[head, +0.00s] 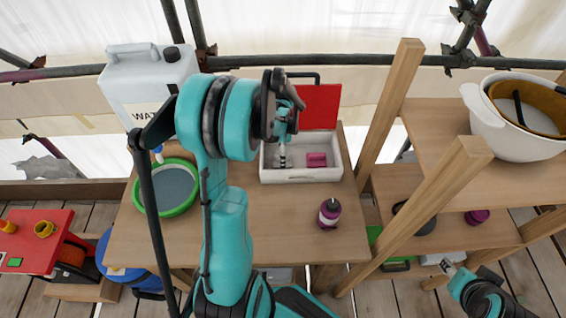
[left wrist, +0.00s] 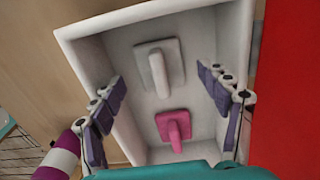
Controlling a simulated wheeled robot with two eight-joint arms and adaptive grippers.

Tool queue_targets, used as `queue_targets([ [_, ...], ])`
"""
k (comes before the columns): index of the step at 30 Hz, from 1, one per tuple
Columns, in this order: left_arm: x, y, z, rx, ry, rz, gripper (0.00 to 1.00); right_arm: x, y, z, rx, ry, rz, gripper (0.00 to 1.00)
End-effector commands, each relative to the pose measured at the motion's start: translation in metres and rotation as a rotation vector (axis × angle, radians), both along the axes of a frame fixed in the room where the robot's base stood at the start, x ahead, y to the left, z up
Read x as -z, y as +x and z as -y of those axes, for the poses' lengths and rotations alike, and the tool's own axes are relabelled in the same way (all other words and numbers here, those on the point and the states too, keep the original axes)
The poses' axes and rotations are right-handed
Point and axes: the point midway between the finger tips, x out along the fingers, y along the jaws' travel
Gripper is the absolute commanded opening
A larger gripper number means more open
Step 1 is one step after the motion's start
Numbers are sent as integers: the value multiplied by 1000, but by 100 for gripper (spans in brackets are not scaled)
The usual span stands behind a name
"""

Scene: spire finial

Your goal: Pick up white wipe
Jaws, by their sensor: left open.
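The white wipe (left wrist: 160,68), a pale square pad with an upright handle, lies in the white box (left wrist: 85,25) in the left wrist view. A pink wipe (left wrist: 175,126) of the same shape lies beside it, nearer my wrist; it also shows in the head view (head: 317,159). My left gripper (left wrist: 163,86) is open and empty over the box, its fingers on either side of the wipes and apart from them. In the head view my left gripper (head: 282,153) hides most of the white wipe. My right gripper (head: 452,269) is low at the right, away from the box.
The box stands on the wooden table (head: 260,225), its red lid (head: 319,106) raised behind. A purple bottle (head: 329,212) stands in front. A green-rimmed bowl (head: 168,190) and water canister (head: 150,83) are left. Wooden shelves (head: 480,185) stand right. The table's front right is mostly clear.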

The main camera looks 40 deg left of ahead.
Motion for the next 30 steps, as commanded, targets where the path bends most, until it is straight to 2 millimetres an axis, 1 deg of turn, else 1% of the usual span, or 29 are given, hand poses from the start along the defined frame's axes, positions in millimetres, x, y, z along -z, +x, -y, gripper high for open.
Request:
queue_targets([
  [1,11,0,0,0,0,0,76,6,0,0,0,0,0,40],
  [3,16,0,0,0,0,0,76,8,0,0,0,0,0,40],
  [9,16,0,0,-1,0,0,76,6,0,0,0,0,0,40],
  [10,16,0,0,0,0,0,73,6,0,0,0,0,0,40],
  [11,16,0,0,-1,0,0,65,6,0,0,0,0,0,40],
  [12,16,0,0,-1,0,0,55,6,0,0,0,0,0,40],
  [15,16,0,0,-1,0,0,31,6,0,0,0,0,0,40],
  [25,15,0,0,-1,0,0,31,6,0,0,0,0,0,40],
  [28,12,0,0,-1,0,0,31,4,0,0,0,0,0,40],
  [30,6,0,0,-1,0,0,31,1,0,0,0,0,0,40],
])
